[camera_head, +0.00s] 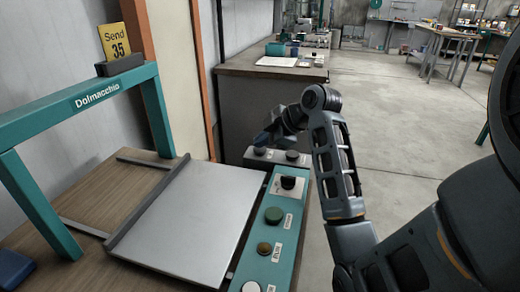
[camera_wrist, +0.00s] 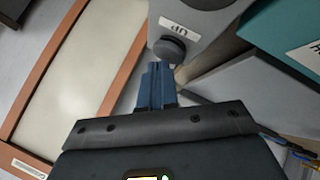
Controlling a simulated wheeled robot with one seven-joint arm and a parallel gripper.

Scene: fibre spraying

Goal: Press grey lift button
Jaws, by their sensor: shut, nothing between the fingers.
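A grey control box (camera_head: 276,162) with two dark grey round buttons sits at the far end of the teal panel. Its left button (camera_head: 260,151) lies just under my gripper (camera_head: 263,138) in the head view. In the wrist view, a grey round button (camera_wrist: 170,48) stands out from the box beside a label that reads "UP" upside down. My gripper (camera_wrist: 158,70) has its blue fingers shut and empty, with the tips right at the button's edge. I cannot tell whether they touch it. The right button (camera_head: 292,155) is clear of my gripper.
A workbench (camera_head: 262,68) stands behind; open floor (camera_head: 390,120) is at right.

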